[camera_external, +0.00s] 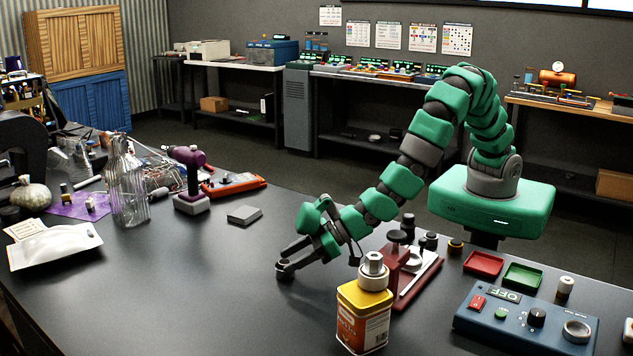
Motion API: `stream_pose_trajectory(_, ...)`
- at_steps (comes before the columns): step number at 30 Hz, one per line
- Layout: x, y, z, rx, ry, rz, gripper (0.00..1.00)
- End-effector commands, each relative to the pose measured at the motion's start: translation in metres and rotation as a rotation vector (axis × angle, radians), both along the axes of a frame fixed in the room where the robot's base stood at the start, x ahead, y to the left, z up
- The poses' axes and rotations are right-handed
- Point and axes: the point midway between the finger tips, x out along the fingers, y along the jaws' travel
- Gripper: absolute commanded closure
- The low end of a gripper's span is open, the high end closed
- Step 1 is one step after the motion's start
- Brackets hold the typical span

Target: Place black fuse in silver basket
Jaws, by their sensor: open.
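My gripper (284,265) is open, low over the dark table near its middle. Nothing shows between its fingers. Several small dark cylinders stand to its right behind the red stand, one tall and black (408,222) and one shorter (431,241). I cannot tell which of them, if any, is the black fuse. My gripper is apart from all of these.
A yellow can (362,318) and a red stand (398,262) are right of my gripper. A blue control box (525,322) and red (484,263) and green (523,275) trays lie farther right. The front-centre table is clear.

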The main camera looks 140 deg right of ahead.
Motion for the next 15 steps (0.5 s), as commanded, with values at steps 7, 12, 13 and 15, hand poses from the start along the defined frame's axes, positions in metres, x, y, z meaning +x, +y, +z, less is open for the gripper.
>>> stream_pose_trajectory(7,0.000,0.000,0.019,-0.001,-0.001,0.000,0.49)
stream_pose_trajectory(12,0.000,0.000,0.042,-0.001,-0.001,0.000,0.49)
stream_pose_trajectory(13,0.000,0.000,0.046,0.000,-0.001,0.000,0.49)
stream_pose_trajectory(15,0.000,0.000,0.055,0.000,-0.001,0.000,0.49)
